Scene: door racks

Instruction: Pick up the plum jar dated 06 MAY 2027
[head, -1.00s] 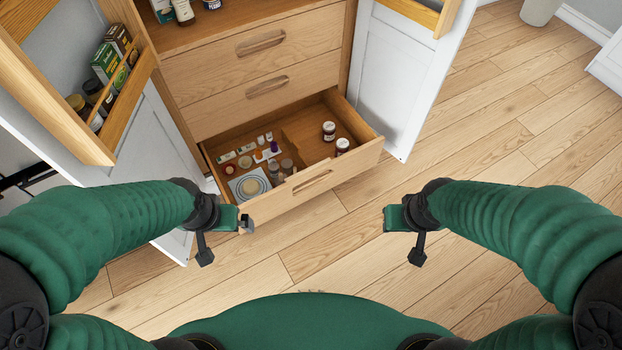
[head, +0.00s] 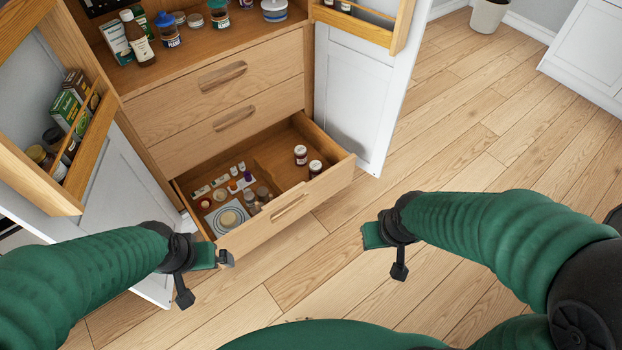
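Two small dark jars with white lids stand in the right part of the open bottom drawer (head: 331,183). One jar (head: 300,155) is farther back and the other jar (head: 315,169) is nearer the front. Their labels are too small to read, so I cannot tell which is the plum jar dated 06 MAY 2027. My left gripper (head: 226,259) is in front of the drawer's left front corner, away from the jars. My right gripper (head: 368,236) is over the floor to the right of the drawer. Neither holds anything visible; finger opening is unclear.
The drawer's left part holds several small items and a white square with a round dish (head: 228,217). Open white doors with racks stand at left (head: 68,150) and right (head: 358,95). Bottles and jars stand on the shelf above (head: 190,45).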

